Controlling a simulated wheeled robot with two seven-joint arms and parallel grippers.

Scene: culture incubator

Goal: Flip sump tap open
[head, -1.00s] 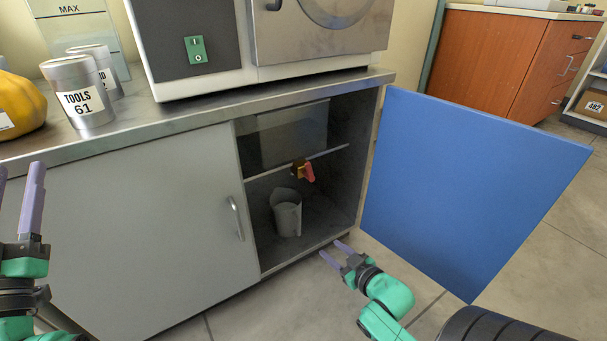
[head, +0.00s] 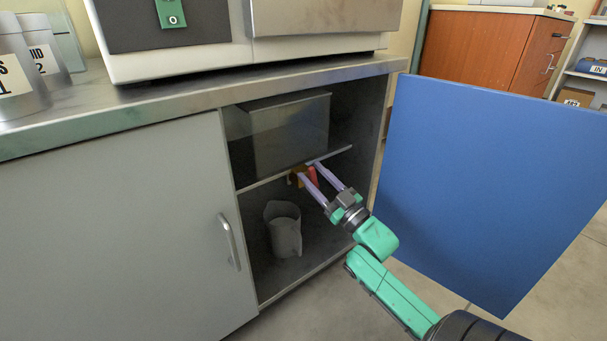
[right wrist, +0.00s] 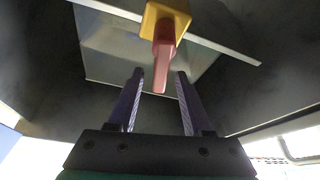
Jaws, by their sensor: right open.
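The sump tap has a brass body (head: 294,179) and a red lever (head: 313,176), and sits under the shelf edge inside the open cabinet. My right gripper (head: 312,169) is open, with its purple fingers reaching to the tap. In the right wrist view the brass body (right wrist: 165,18) is at the top and the red lever (right wrist: 163,60) points down. The lever's lower end lies between the lines of the two fingertips (right wrist: 158,75), with gaps on both sides. I cannot tell whether a finger touches it. My left gripper is out of the head view.
A grey jug (head: 284,232) stands on the cabinet floor below the tap. A sump tank (head: 290,130) sits on the shelf above. The blue door (head: 480,190) stands open at right, beside my right arm. The grey door (head: 110,230) is shut at left.

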